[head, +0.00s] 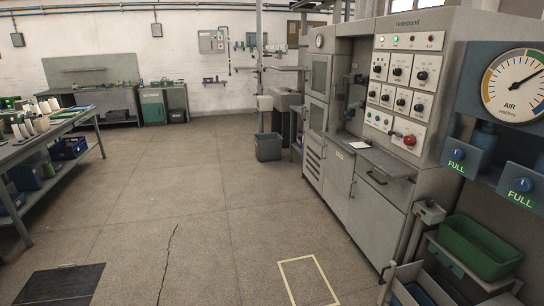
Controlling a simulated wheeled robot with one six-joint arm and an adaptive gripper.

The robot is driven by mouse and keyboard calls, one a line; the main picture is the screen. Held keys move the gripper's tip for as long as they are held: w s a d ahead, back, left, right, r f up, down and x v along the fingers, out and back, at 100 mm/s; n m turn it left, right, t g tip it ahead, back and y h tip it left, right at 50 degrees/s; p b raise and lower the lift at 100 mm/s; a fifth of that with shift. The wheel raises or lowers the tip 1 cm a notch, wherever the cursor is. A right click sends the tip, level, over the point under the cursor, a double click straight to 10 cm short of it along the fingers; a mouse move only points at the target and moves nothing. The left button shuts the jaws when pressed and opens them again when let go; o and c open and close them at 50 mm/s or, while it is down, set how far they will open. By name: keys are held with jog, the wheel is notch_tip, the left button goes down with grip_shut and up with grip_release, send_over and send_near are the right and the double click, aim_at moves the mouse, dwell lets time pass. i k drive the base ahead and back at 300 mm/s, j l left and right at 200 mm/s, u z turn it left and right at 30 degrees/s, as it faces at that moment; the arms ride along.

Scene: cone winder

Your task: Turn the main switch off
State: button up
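The grey machine cabinet (420,80) stands at the right, with a white control panel (379,95) facing the aisle. The panel carries several black rotary knobs and a larger red knob (410,139) at its lower right. Small round lamps (411,38), green and red, sit in a strip above the knobs. The labels are too small to read, so I cannot tell for sure which control is the main switch or how it is set. My gripper is not in view.
A round AIR gauge (515,85) and two blue knobs marked FULL (524,185) are at the right edge. Below them is a green bin (480,247). A workbench (60,128) with cones stands left. The floor between is open, with a yellow-outlined rectangle (283,263).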

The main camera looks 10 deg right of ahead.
aim_at(409, 141)
jog(key=i+j+z, duration=0.1)
jog(key=i, duration=1.7)
jog(key=i+j+z, duration=0.15)
jog(key=i, duration=0.25)
jog(key=i+z, duration=0.2)
jog(key=i, duration=0.25)
jog(key=i+j+z, duration=0.15)
jog(key=i+j, duration=0.1)
jog(key=i, duration=0.15)
